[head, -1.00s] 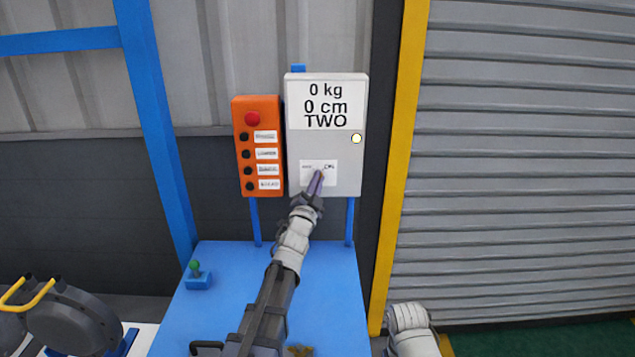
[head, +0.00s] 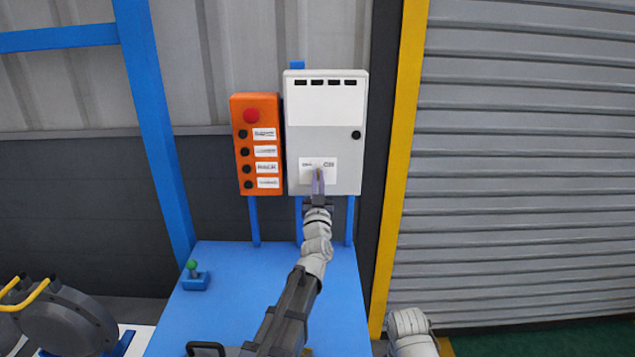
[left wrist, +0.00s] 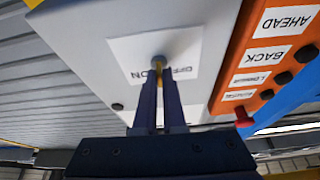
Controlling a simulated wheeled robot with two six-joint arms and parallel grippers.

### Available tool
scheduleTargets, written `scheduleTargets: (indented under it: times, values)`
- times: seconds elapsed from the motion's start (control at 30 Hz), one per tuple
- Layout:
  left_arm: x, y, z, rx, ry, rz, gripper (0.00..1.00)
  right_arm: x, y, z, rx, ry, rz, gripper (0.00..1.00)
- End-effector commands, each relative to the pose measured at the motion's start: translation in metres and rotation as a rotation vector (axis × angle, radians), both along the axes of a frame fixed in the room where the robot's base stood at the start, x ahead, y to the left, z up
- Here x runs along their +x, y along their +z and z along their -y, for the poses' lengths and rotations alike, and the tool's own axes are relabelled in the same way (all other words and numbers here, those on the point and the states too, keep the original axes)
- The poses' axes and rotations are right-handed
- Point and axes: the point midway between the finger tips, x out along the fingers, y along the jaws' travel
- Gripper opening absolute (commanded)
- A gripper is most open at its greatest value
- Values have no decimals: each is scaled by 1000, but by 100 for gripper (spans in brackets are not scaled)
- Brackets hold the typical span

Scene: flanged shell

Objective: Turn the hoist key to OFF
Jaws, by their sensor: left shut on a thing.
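The grey hoist box (head: 345,155) stands above the blue table, with a white OFF/ON label (head: 329,163) on its lower front. My left gripper (head: 318,178) reaches up to this label. In the left wrist view my left gripper (left wrist: 159,100) is shut on the hoist key, with its yellowish part (left wrist: 159,74) between the fingertips. A round grey lock (left wrist: 158,62) shows just beyond them on the label (left wrist: 195,60). The box's display panel (head: 325,106) is blank and its small round lamp (head: 356,134) is dark. My right gripper is not in view.
An orange button box (head: 243,180) with a red button (head: 251,116) is close on the left of the grey box. A yellow post (head: 398,180) rises to the right.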

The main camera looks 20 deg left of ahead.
Motion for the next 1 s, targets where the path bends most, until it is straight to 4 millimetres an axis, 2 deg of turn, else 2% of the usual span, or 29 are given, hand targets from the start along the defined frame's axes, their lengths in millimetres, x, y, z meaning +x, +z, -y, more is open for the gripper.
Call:
scheduleTargets:
  times: [0.6, 1.0]
  values:
    - [2, 4, 2, -538, 3, 159, 0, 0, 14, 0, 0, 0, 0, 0]
    - [2, 3, 2, -745, 4, 220, 0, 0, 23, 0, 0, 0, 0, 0]
